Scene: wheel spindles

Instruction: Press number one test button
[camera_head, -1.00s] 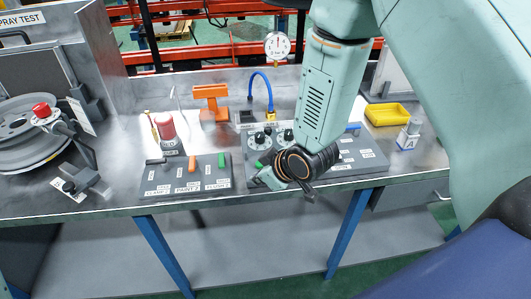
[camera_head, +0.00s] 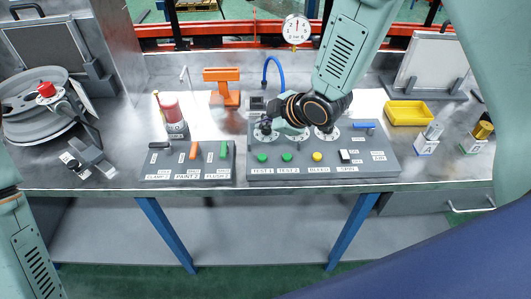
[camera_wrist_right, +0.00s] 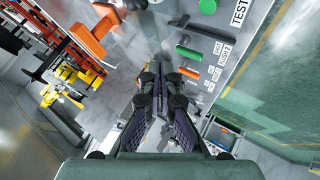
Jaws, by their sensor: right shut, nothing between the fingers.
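The green button (camera_head: 262,157) labelled TEST 1 is at the left end of the front row on the grey control panel (camera_head: 372,172). A second green button (camera_head: 287,157), labelled TEST 2, sits just right of it. My right gripper (camera_head: 267,127) is shut and empty, above the panel's back left part, behind the TEST 1 button and apart from it. In the right wrist view my shut fingers (camera_wrist_right: 160,72) point up the picture. A green button (camera_wrist_right: 208,6) shows at the top edge beside a TEST label. My left arm enters at the left; its gripper is out of view.
A yellow button (camera_head: 317,157) and a switch (camera_head: 345,156) continue the row. A lever panel (camera_head: 187,174) stands left. Dials on the panel are partly covered by my right gripper. A yellow tray (camera_head: 409,113) is at right, an orange stand (camera_head: 222,86) behind.

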